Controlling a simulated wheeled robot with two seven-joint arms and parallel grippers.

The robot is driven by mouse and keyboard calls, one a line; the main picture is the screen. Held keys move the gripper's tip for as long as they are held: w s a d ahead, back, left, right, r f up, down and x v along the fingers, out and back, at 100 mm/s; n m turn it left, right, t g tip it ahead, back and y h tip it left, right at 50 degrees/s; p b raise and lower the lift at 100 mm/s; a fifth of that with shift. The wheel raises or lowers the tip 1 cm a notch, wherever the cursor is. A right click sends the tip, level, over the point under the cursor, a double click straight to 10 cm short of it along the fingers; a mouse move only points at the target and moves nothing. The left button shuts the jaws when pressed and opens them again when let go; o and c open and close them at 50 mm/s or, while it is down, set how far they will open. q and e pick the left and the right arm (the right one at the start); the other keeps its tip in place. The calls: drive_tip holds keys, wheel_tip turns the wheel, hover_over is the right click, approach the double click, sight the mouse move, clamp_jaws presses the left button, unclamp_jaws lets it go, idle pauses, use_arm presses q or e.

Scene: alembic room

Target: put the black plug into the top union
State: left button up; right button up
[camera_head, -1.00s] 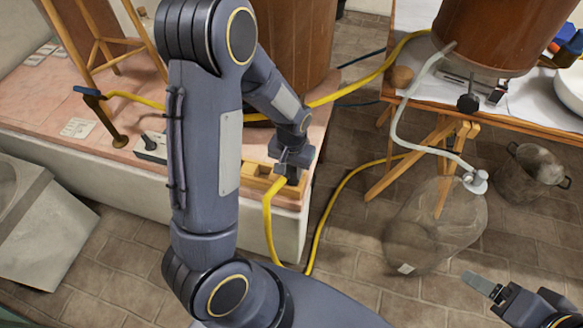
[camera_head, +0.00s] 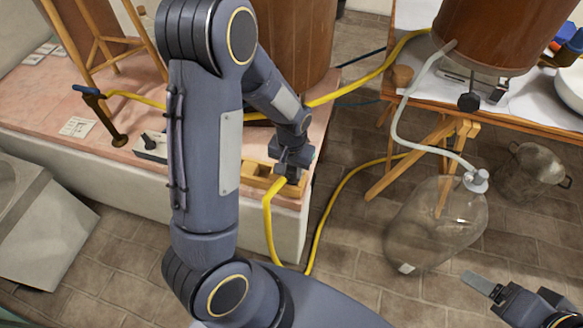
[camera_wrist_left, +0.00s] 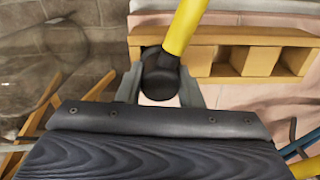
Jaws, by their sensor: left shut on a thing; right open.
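The black plug (camera_wrist_left: 160,75) is on the end of a thick yellow hose (camera_wrist_left: 186,25). In the left wrist view it sits between the fingers of my left gripper (camera_wrist_left: 160,88), which is shut on it. In the head view my left gripper (camera_head: 291,172) is at the right edge of the pink ledge, by a pale wooden rack (camera_head: 256,184). The hose (camera_head: 268,222) hangs from there over the ledge's edge. My right gripper (camera_head: 487,289) is open and apart from everything, at the lower right. I cannot make out the top union for certain.
The pink ledge (camera_head: 130,165) carries a wooden stand (camera_head: 98,42) and a large brown vessel (camera_head: 295,35). A trestle table (camera_head: 540,115) stands at the right with another brown vessel (camera_head: 490,35). A glass carboy (camera_head: 435,235) stands on the floor, joined to a pale tube.

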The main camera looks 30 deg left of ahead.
use_arm(q)
drive_tip(key=shift+f, duration=0.15)
drive_tip(key=o, duration=1.1)
drive_tip(key=shift+r+p, duration=2.85)
drive_tip(key=shift+r, duration=0.7)
